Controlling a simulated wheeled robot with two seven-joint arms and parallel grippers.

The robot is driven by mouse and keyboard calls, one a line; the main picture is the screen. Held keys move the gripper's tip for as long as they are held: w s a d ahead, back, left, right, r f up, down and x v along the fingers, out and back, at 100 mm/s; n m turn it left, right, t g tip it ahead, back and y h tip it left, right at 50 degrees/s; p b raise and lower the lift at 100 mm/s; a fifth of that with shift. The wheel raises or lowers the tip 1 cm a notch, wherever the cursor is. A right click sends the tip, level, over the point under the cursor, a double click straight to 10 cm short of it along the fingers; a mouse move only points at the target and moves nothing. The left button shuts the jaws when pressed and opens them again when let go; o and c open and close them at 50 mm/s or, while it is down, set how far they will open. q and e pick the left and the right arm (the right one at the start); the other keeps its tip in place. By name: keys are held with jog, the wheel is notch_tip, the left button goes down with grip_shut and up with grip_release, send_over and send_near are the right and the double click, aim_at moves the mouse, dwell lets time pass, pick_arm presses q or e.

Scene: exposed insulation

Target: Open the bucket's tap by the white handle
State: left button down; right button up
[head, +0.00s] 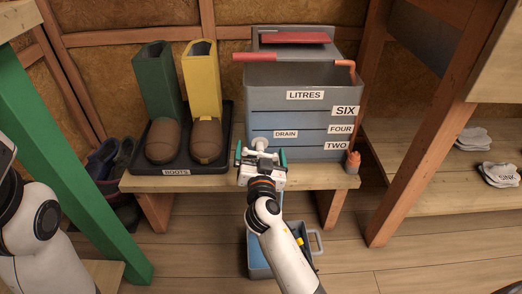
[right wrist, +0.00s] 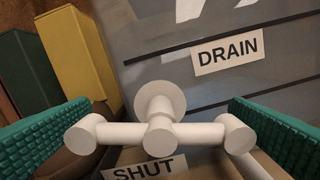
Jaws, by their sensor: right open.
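The grey bucket (head: 300,100), lettered LITRES, stands on a wooden bench. Its white tap (head: 260,144) sticks out low on the front, left of the DRAIN label. In the right wrist view the tap's round base (right wrist: 160,97) is on the bucket wall, and the white handle (right wrist: 190,134) is a crossbar in front of it, lying nearly level. A SHUT label (right wrist: 143,170) shows below the bar. My right gripper (head: 262,152) is open at the tap, its teal fingers (right wrist: 160,115) on either side of the handle; contact cannot be told. My left gripper is out of view.
A boot tray (head: 174,172) with green and yellow boots stands left of the bucket on the bench (head: 310,175). An orange object (head: 353,162) sits at the bench's right end. A blue-grey container (head: 260,262) is on the floor below. A green post (head: 70,150) rises at left.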

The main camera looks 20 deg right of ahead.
jog(key=shift+c, duration=0.6)
jog(key=c, duration=0.6)
jog(key=shift+n, duration=0.6)
jog(key=o, duration=0.7)
